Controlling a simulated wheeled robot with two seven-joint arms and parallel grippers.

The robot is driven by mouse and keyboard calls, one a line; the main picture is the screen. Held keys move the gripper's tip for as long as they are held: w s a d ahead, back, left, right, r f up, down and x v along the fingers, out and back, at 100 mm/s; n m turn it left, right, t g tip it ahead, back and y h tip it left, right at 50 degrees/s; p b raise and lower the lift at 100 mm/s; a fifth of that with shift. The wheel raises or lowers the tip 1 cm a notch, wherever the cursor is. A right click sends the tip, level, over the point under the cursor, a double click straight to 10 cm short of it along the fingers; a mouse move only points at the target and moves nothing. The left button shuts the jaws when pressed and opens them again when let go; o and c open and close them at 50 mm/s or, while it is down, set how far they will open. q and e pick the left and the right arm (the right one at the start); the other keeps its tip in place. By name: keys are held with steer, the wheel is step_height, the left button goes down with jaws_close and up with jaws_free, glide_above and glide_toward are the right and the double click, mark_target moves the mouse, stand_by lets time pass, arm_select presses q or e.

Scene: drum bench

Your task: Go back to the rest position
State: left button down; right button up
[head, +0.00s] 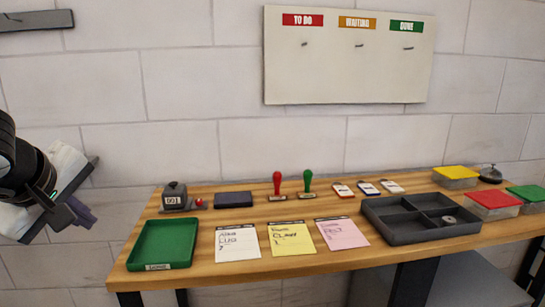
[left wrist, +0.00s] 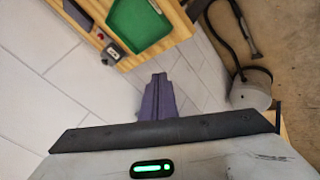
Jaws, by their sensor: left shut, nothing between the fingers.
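My left gripper (head: 80,212) shows at the left edge of the head view, beside the bench and clear of it. Its purple fingers are together and empty. In the left wrist view the shut fingers (left wrist: 157,98) point at the tiled wall, with nothing between them. The wooden bench (head: 290,258) stands in front of the wall, with its left end closest to my left gripper. My right gripper is in neither view.
On the bench are a green tray (head: 189,240), a counter (head: 174,194), several note sheets, two stamps, a grey divided tray (head: 385,214) and lidded boxes. A board (head: 349,70) hangs above. A round grey device (left wrist: 251,90) stands on the floor in the left wrist view.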

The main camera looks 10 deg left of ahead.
arm_select(q)
steer(key=d+f+n+t+h, duration=0.1)
steer(key=d+f+n+h, duration=1.35)
steer(key=n, duration=0.25)
steer(key=s+a+f+n+t+y, duration=0.1)
steer(key=s+f+n+t+y, duration=0.2)
steer(key=f+n, duration=0.9)
steer(key=s+a+f+n+t+y, duration=0.15)
steer(key=f+n+y, duration=0.45)
steer(key=n, duration=0.9)
steer(key=s+d+f+n+g, duration=0.4)
steer(key=s+d+f+n, duration=0.6)
steer(key=f, duration=0.3)
steer(key=shift+s+d+f+g+p, duration=0.35)
steer(key=shift+s+d+f+p, duration=0.05)
steer(key=shift+d, duration=0.25)
